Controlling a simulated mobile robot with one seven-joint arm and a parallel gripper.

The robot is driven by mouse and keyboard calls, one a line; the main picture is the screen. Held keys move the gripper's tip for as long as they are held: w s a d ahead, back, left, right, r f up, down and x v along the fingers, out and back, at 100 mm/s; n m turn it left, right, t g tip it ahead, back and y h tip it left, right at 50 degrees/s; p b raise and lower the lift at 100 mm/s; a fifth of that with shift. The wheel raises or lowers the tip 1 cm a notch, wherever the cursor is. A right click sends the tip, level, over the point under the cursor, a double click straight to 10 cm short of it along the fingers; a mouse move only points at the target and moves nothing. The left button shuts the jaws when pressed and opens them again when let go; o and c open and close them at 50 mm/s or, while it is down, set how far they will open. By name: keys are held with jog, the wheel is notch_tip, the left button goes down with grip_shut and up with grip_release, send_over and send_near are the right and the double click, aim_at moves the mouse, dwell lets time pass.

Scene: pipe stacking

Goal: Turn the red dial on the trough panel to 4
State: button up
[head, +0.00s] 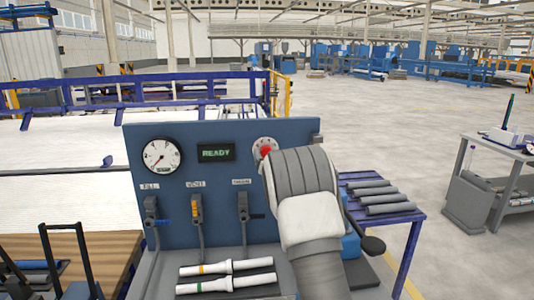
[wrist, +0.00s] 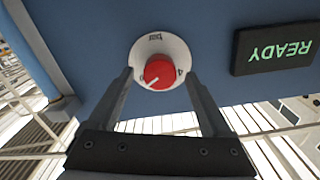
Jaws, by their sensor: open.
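The red dial (head: 265,150) sits on a round white scale plate at the upper right of the blue trough panel (head: 220,170). In the head view my arm covers part of the plate. In the wrist view the red dial (wrist: 159,72) is close, with a white pointer line toward the lower left of the picture; most scale marks are too small to read. My gripper (wrist: 158,80) is open, its two fingers on either side of the dial, and I cannot tell whether they touch it. In the head view my gripper is hidden behind my arm.
A READY display (head: 216,152) and a round gauge (head: 161,156) are on the panel left of the dial. Several valve handles (head: 197,210) hang below. White pipes (head: 226,284) lie in front. A blue table (head: 408,215) with grey pipes stands at right.

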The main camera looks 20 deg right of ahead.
jog(key=shift+w+d, duration=0.2)
jog(key=shift+w, duration=0.7)
grip_shut()
